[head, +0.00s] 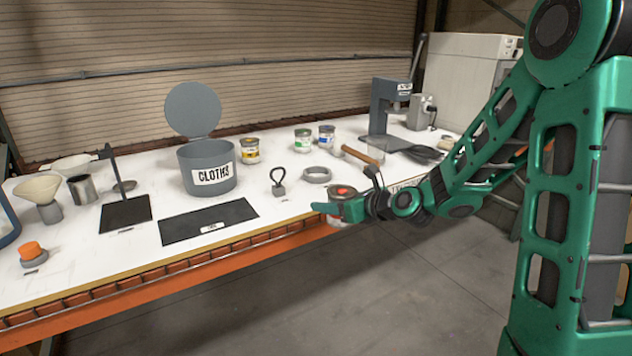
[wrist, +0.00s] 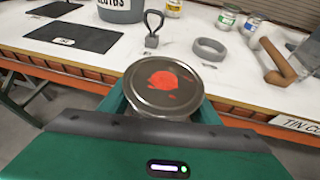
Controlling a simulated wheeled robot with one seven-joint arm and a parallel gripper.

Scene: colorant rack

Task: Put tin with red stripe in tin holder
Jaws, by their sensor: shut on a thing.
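The tin with the red stripe (wrist: 165,85) is held in my gripper. In the wrist view I see its round metal lid with a red paint blotch; its side is mostly hidden. In the head view the tin (head: 342,190) shows at the table's front edge. My gripper (head: 340,207) is shut on it, in front of the table edge. A grey ring (head: 317,175), which looks like the tin holder, lies empty on the table beyond the tin. It also shows to the right of the tin in the wrist view (wrist: 210,48).
Yellow (head: 250,151), green (head: 303,140) and blue (head: 326,136) tins stand behind the ring. A grey looped weight (head: 278,182) stands left of it, and a wooden-handled tool (head: 360,155) lies right. A cloths bin (head: 207,168) and black mat (head: 208,221) are further left.

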